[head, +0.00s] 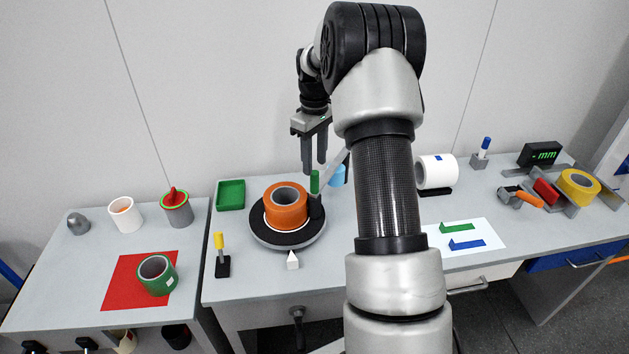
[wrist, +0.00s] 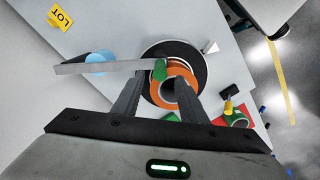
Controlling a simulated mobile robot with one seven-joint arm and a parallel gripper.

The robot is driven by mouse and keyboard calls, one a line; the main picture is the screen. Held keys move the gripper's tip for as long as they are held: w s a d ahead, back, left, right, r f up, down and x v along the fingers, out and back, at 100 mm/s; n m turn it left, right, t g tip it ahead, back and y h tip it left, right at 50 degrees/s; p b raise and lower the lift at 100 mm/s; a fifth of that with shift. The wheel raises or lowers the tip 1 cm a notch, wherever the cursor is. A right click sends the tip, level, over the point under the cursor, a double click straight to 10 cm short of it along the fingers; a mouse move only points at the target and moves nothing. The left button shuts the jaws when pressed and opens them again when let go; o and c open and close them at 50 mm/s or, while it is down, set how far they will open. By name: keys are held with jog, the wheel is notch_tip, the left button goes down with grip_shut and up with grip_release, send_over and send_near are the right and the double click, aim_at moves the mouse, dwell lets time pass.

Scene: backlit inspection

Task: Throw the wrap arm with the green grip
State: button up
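The wrap arm's green grip (head: 315,182) stands upright beside the orange roll (head: 286,206) on the black turntable (head: 262,235). A dark post is below the grip. In the wrist view the green grip (wrist: 160,70) is at the end of a long grey bar (wrist: 100,67). The bar points left there; in the head view my arm hides part of it. My gripper (head: 315,168) points down just above the grip. Its two fingers are apart with nothing held. In the wrist view the grip appears between the fingertips; I cannot tell whether they touch it.
A yellow-handled lever (head: 219,241) and a white wedge (head: 292,260) stand in front of the turntable. A green tray (head: 231,195) is at its back left. A light blue roll (head: 338,175) is behind right.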

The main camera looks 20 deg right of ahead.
aim_at(315, 172)
notch_tip(315, 172, down, 8)
jog(key=shift+r, duration=0.25)
grip_shut()
